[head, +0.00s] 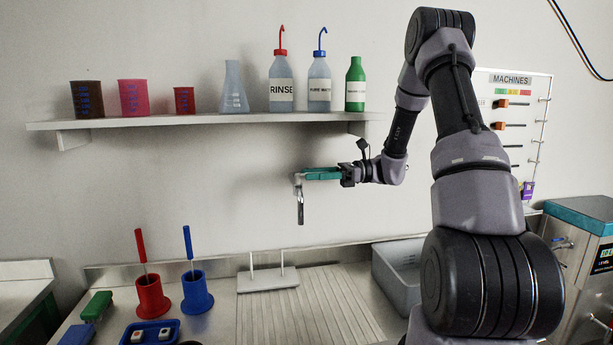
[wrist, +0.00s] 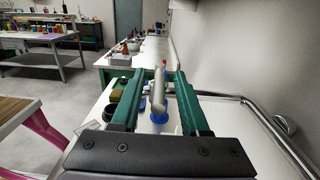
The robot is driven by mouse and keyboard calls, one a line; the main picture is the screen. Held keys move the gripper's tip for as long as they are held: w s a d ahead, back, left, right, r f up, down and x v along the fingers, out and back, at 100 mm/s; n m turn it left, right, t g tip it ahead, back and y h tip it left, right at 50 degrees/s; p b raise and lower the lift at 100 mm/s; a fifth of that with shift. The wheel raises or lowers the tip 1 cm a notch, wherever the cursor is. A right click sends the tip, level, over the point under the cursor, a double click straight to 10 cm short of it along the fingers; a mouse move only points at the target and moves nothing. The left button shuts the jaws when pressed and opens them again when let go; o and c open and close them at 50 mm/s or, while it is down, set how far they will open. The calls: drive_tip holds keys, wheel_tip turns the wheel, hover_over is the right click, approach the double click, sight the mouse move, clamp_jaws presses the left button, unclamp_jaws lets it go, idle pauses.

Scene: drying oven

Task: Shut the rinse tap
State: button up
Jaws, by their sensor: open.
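The rinse tap is in the middle of the head view, in front of the wall under the shelf. Its grey metal lever (head: 300,208) hangs down at the tip of my gripper (head: 308,174). In the wrist view, the grey metal lever (wrist: 158,92) stands between the two green fingers of my gripper (wrist: 157,76), with gaps on both sides. The gripper is open and reaches left, roughly level.
A shelf (head: 200,121) with bottles and beakers runs above my gripper. Below are a ribbed drainer (head: 310,312), a grey basin (head: 397,275), a red holder (head: 152,296) and a blue holder (head: 197,293). A chrome pipe (wrist: 266,116) runs along the right in the wrist view.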

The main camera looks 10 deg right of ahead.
drive_tip(key=d, duration=0.8)
drive_tip(key=shift+d, duration=0.25)
drive_tip(key=shift+w, duration=0.1)
